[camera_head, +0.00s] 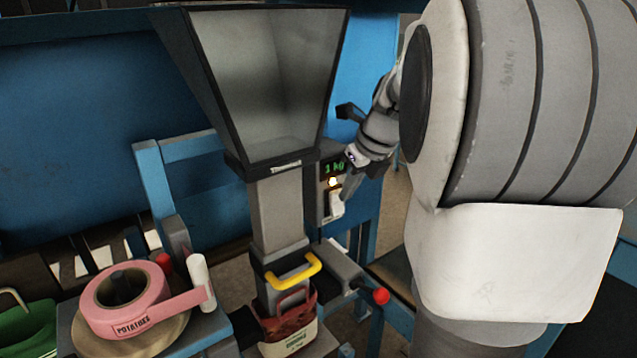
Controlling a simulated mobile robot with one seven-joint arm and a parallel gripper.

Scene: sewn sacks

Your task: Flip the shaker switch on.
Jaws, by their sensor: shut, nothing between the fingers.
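A grey control box (324,205) is fixed beside the chute under the hopper. Its green display (334,168) reads 1 kg, with a small glowing light (333,182) below it. A white switch (336,205) sits lower on the box's face; its on or off position is too small to tell. My gripper (349,190) is shut and empty, its tips just above and to the right of the white switch. I cannot tell whether they touch it. My wrist partly hides the box's right side.
The hopper (265,80) stands above the chute (277,212). A yellow handle (293,272) and a red-and-white sack (288,330) are below it. A red knob (381,296) sticks out at right. A pink tape roll (122,300) lies at left. My arm fills the right side.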

